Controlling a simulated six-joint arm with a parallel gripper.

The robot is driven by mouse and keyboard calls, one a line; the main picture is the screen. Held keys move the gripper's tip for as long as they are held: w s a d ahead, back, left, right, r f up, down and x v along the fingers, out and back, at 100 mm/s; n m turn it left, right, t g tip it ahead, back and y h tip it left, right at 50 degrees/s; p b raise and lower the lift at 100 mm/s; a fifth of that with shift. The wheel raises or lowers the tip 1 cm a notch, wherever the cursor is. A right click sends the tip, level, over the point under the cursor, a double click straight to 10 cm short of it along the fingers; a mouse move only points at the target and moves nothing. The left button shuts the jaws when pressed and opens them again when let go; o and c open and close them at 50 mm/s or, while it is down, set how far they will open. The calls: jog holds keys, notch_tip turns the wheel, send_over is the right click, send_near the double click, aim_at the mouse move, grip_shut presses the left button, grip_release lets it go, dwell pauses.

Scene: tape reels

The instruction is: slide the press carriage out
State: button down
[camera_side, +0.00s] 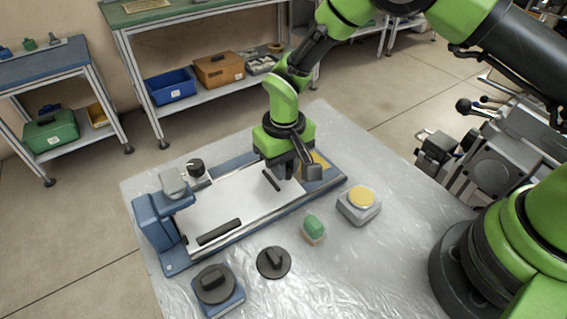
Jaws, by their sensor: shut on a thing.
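The press is a long blue base (167,240) on the plastic-covered table, with an upright grey-and-blue head at its left end. The press carriage (236,205) is a pale flat plate lying along the base, with a dark bar near its front left edge and another toward its right end. My gripper (298,174) points down at the right end of the carriage and is shut on it. The jaws and the part they hold are mostly hidden by the gripper body. A yellow patch (321,161) shows on the base just behind the gripper.
A grey box with a yellow button (360,200) stands right of the press. A green-topped block (313,229), a dark reel (273,262) and a blue stand with a dark reel (216,288) lie in front. The table's front right is clear.

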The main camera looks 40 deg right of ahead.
jog(key=d, duration=0.7)
jog(key=shift+s+d, duration=0.1)
jog(key=shift+d, duration=0.15)
jog(key=c, duration=1.4)
grip_release()
jog(key=shift+o, duration=0.2)
jog(key=shift+r, duration=0.15)
notch_tip(320, 180, up, 10)
jog(key=s+d+r+m+t+y, duration=0.1)
jog(key=s+d+r+t, duration=0.1)
jog(key=s+r, duration=0.55)
jog(key=s+d+r+m+t+y, duration=0.1)
jog(key=s+r+m+t, duration=0.3)
jog(key=r, duration=0.6)
jog(key=s+r+n+t, duration=0.1)
jog(key=s, duration=0.8)
jog(key=shift+d, duration=0.3)
